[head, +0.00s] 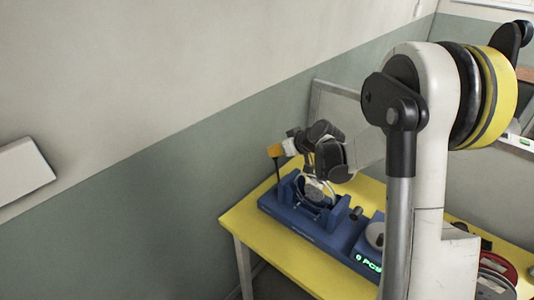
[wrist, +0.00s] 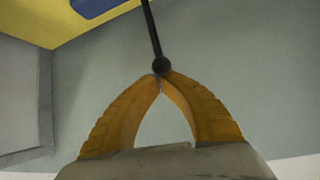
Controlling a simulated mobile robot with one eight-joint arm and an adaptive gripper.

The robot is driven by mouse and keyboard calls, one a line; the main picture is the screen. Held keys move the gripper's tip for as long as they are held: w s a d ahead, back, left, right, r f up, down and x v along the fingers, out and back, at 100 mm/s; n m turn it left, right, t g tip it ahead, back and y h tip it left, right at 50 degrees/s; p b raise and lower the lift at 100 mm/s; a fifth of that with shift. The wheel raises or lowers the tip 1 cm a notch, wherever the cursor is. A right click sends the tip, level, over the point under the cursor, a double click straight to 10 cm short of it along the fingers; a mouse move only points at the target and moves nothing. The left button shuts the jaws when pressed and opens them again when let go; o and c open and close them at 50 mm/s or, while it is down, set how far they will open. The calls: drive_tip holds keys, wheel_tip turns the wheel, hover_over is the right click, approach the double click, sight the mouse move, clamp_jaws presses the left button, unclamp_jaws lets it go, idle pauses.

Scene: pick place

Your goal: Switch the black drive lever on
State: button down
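The black drive lever (wrist: 151,28) is a thin rod with a round knob (wrist: 161,66) at its end. In the head view the lever (head: 278,172) rises near the left end of a blue machine (head: 326,240). My gripper (wrist: 160,78) has orange fingers whose tips meet right at the knob. The fingers are shut, with an empty gap between them lower down. I cannot tell whether the tips pinch the knob or only press against it. In the head view my gripper (head: 274,151) is at the lever's top end.
The blue machine stands on a yellow table (head: 275,268); it has a round dial part (head: 375,235) and a green lit display (head: 368,262). Red reels (head: 497,268) lie at the right. A grey-green wall (head: 150,220) runs behind the table. Bare table top shows along the front edge.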

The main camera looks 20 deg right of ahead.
drive_tip(key=shift+t, duration=0.4)
drive_tip(key=s, duration=0.1)
drive_tip(key=s+d, duration=0.2)
drive_tip(key=shift+s+d+r, duration=0.25)
drive_tip(key=shift+s+r, duration=0.05)
drive_tip(key=shift+s, duration=0.05)
drive_tip(key=shift+s+y, duration=0.1)
drive_tip(key=shift+y, duration=0.2)
